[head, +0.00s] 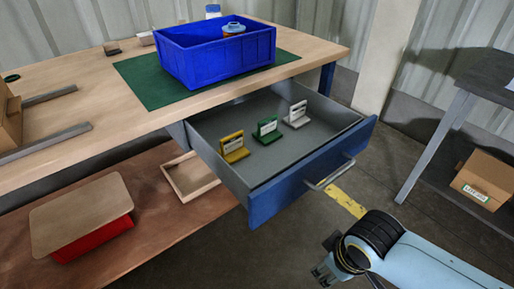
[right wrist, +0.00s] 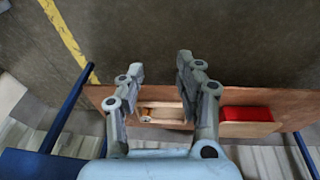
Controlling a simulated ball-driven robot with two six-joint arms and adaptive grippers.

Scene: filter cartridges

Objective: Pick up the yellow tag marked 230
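A yellow tag (head: 233,147) stands upright in the open grey drawer (head: 320,142), near its left side. Its white label is too small to read. A green tag (head: 267,130) and a pale grey tag (head: 297,115) stand in a row behind it to the right. My right gripper (head: 324,271) is in front of the drawer, below and right of its handle, well apart from the tags. In the right wrist view its two fingers (right wrist: 159,72) are spread with nothing between them. The tags do not show there. My left gripper is not in view.
The drawer's blue front (head: 310,178) and handle (head: 330,175) lie between my right gripper and the tags. A blue bin (head: 215,58) stands on a green mat (head: 150,85) on the bench. A red box (head: 95,238) and wooden tray (head: 177,188) are on the lower shelf.

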